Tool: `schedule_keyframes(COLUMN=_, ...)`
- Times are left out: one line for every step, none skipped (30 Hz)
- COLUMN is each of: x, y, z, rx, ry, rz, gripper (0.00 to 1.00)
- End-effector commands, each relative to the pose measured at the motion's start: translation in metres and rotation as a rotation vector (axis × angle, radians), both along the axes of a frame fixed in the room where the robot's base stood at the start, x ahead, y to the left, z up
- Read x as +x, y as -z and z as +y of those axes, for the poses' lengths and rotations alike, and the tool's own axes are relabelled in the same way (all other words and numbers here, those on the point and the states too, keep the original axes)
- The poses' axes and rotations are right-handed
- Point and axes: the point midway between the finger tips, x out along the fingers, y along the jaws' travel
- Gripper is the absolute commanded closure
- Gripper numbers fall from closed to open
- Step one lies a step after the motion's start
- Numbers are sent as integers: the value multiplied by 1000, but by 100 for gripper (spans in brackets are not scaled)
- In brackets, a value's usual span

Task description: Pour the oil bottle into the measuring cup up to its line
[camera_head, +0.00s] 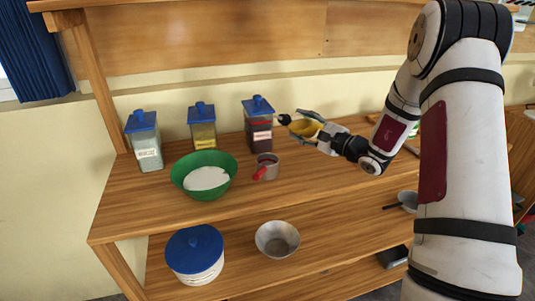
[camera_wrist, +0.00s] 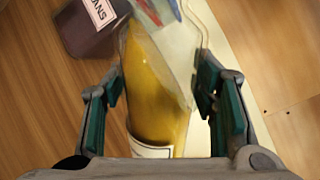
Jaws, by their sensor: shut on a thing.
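The oil bottle (camera_head: 303,127) is yellow with a dark tip and lies nearly level in the air, its neck pointing left. My gripper (camera_head: 308,125) is shut around its body. In the wrist view the yellow bottle (camera_wrist: 158,85) runs between the green-padded fingers of my gripper (camera_wrist: 165,100), with a white label near the palm. The measuring cup (camera_head: 268,160) is small and grey with a red handle, upright on the upper shelf. The bottle's tip is above the cup and slightly right of it. I cannot make out the cup's line or any liquid in it.
A dark canister with a blue lid (camera_head: 258,130) stands just behind the cup, close to the bottle's tip. A green bowl of white contents (camera_head: 203,160) is left of the cup. Two more blue-lidded canisters (camera_head: 203,130) (camera_head: 146,143) stand behind. The wooden shelf (camera_head: 310,178) is clear at right.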

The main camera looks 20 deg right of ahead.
Motion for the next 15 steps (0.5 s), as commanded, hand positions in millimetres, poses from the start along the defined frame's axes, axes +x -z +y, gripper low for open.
schedule_keyframes(x=1, y=-1, z=0, rx=-3, ry=0, rz=-6, gripper=100)
schedule_keyframes(x=1, y=-1, z=0, rx=-4, ry=0, rz=-6, gripper=100)
schedule_keyframes(x=1, y=-1, z=0, rx=-6, ry=0, rz=-7, gripper=100)
schedule_keyframes(x=1, y=-1, z=0, rx=-8, ry=0, rz=-8, gripper=100)
schedule_keyframes(x=1, y=-1, z=-1, rx=-10, ry=0, rz=-9, gripper=100)
schedule_keyframes(x=1, y=0, z=-1, rx=-12, ry=0, rz=-11, gripper=100)
schedule_keyframes(x=1, y=0, z=-1, rx=-14, ry=0, rz=-12, gripper=100)
schedule_keyframes(x=1, y=0, z=-1, rx=-15, ry=0, rz=-12, gripper=100)
schedule_keyframes(x=1, y=0, z=-1, rx=-18, ry=0, rz=-14, gripper=100)
schedule_keyframes(x=1, y=0, z=-1, rx=-19, ry=0, rz=-14, gripper=100)
schedule_keyframes(x=1, y=0, z=-1, rx=-21, ry=0, rz=-15, gripper=100)
schedule_keyframes(x=1, y=1, z=-1, rx=-23, ry=0, rz=-16, gripper=100)
schedule_keyframes(x=1, y=1, z=-2, rx=-25, ry=0, rz=-17, gripper=100)
schedule_keyframes(x=1, y=1, z=-2, rx=-26, ry=0, rz=-18, gripper=100)
schedule_keyframes(x=1, y=1, z=-2, rx=-28, ry=0, rz=-19, gripper=100)
